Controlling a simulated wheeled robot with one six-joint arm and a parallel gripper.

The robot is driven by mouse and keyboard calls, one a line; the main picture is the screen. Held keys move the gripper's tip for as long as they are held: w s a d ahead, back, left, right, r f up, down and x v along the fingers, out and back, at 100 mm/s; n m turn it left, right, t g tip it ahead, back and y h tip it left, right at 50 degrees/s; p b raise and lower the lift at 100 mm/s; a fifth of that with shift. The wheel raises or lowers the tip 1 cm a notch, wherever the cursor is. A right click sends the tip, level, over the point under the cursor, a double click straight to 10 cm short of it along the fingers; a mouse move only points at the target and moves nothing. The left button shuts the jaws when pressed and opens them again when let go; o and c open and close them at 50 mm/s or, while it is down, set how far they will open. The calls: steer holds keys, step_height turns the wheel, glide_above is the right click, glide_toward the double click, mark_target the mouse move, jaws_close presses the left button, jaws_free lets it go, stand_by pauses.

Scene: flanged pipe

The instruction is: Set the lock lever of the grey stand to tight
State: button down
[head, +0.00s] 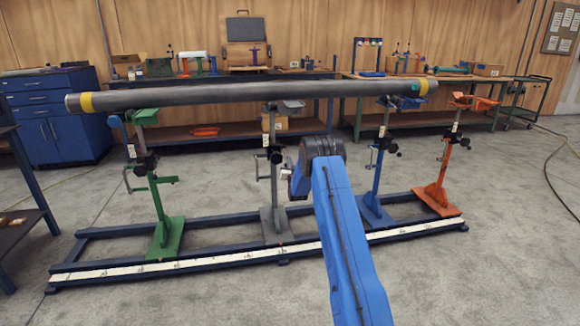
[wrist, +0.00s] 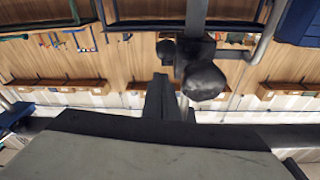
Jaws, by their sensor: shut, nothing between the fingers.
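The grey stand (head: 273,215) is upright on the blue base rail, under the pipe (head: 240,94). Its dark clamp hub (head: 275,156) sits partway up the post, with a small handle to its left. Its lock lever is too small to make out in the head view. In the wrist view a grey post (wrist: 196,18) carries dark rounded knobs (wrist: 204,80). My gripper (wrist: 160,82) is shut and empty, its fingertips close beside these knobs; I cannot tell whether they touch. In the head view my wrist is just right of the grey stand and mostly hides the gripper.
A green stand (head: 160,195) is at left; a blue stand (head: 376,175) and an orange stand (head: 438,185) are at right. The base rail (head: 170,268) runs along the floor in front. Workbenches and a blue cabinet (head: 50,120) line the back wall.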

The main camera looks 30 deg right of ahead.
steer(key=v, duration=0.9)
steer(key=shift+s+f, duration=0.15)
steer(key=shift+s, duration=0.1)
